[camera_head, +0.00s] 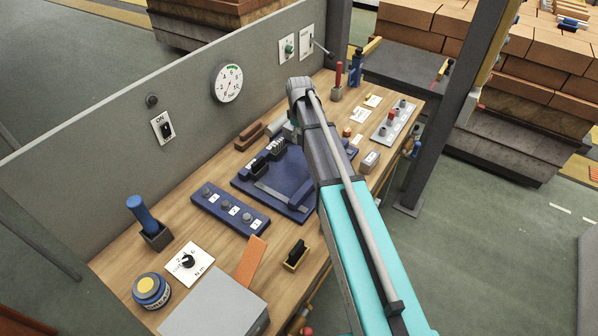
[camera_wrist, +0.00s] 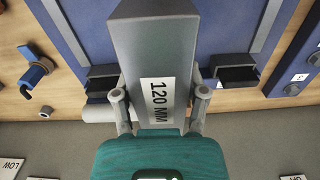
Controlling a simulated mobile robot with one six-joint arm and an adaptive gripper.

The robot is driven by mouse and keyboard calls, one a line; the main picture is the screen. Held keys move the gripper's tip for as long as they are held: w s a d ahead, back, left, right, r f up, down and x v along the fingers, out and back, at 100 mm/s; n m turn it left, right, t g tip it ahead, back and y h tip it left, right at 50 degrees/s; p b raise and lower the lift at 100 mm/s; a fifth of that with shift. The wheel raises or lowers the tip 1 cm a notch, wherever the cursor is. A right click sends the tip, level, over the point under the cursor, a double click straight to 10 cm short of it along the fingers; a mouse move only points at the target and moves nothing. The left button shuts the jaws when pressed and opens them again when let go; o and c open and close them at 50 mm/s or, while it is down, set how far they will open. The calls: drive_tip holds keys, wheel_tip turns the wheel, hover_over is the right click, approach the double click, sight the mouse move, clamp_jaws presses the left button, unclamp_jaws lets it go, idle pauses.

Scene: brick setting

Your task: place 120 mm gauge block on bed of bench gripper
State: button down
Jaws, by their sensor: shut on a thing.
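The 120 mm gauge block (camera_wrist: 155,45) is a grey bar with a white "120 MM" label in the wrist view. My gripper (camera_wrist: 159,97) is shut on it, one finger on each side near the label. The block lies in front of the blue bed of the bench gripper (camera_wrist: 226,28); I cannot tell whether it touches it. Two black jaws show, one left (camera_wrist: 101,80) and one right (camera_wrist: 236,72) of the block. In the head view the blue bed (camera_head: 290,178) lies mid-bench, partly behind my arm, which hides my gripper and the block.
A blue strip with several knobs (camera_head: 230,211) lies left of the bed. A grey knob panel (camera_head: 394,121) and a small grey block (camera_head: 369,162) lie right of my arm. A grey wall (camera_head: 190,105) with a dial (camera_head: 227,83) runs along the bench's back.

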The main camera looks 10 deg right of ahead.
drive_tip(key=shift+s+a+f+n, duration=0.15)
drive_tip(key=shift+s+f+n, duration=0.2)
drive_tip(key=shift+f, duration=0.15)
drive_tip(key=b, duration=0.7)
hover_over(299, 165)
wheel_tip(299, 165, down, 6)
drive_tip(key=shift+f, duration=0.15)
drive_tip(key=shift+f+b, duration=1.75)
drive_tip(key=shift+f, duration=0.15)
drive_tip(key=shift+f, duration=0.15)
drive_tip(key=shift+c, duration=0.6)
unclamp_jaws()
drive_tip(key=shift+r, duration=0.25)
